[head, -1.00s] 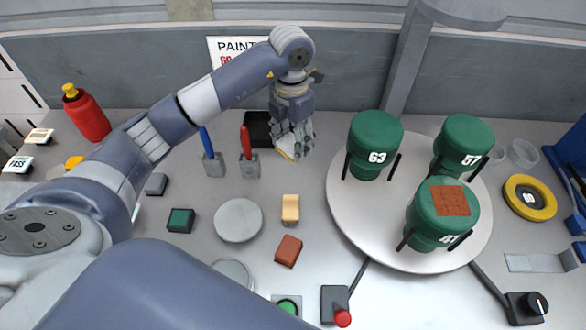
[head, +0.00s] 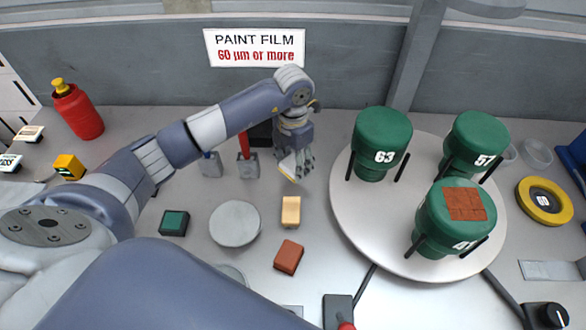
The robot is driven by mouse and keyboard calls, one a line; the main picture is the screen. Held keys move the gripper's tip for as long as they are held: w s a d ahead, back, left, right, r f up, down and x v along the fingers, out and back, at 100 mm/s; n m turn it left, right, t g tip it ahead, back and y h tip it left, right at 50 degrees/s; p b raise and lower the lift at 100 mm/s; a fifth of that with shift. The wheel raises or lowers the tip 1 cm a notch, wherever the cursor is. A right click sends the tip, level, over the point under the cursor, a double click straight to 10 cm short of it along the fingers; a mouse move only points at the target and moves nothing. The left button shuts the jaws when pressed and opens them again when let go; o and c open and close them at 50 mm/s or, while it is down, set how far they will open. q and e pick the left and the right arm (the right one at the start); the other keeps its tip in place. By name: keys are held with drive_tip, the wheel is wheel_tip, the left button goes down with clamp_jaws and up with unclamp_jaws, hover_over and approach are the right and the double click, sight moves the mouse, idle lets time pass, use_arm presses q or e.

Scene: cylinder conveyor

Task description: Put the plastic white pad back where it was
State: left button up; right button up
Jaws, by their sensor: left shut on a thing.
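My left gripper (head: 297,168) reaches in from the left and points down above the table, behind the tan block. It is shut on a small white pad (head: 287,166) with a yellowish edge. The fingers hide part of the pad, and I cannot tell whether it touches the table. A black box (head: 261,134) stands behind the gripper, partly hidden by my left arm. My right gripper is not in view.
A tan block (head: 290,211), a reddish block (head: 288,257), a grey disc (head: 234,223) and a green-topped block (head: 174,222) lie in front. Holders with a red-handled tool (head: 243,142) stand left. A white turntable (head: 350,222) bears three green cylinders at right.

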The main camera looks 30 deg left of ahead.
sight(293, 163)
use_arm(q)
wheel_tip(293, 163, down, 3)
drive_tip(key=shift+f+p, duration=0.2)
drive_tip(key=shift+p, duration=0.2)
drive_tip(key=shift+f, duration=0.25)
drive_tip(key=o, duration=1)
drive_tip(key=shift+r, duration=0.15)
drive_tip(key=shift+r, duration=0.2)
wheel_tip(293, 163, up, 11)
drive_tip(key=b, duration=0.3)
drive_tip(key=shift+f, duration=0.15)
drive_tip(key=shift+r, duration=0.5)
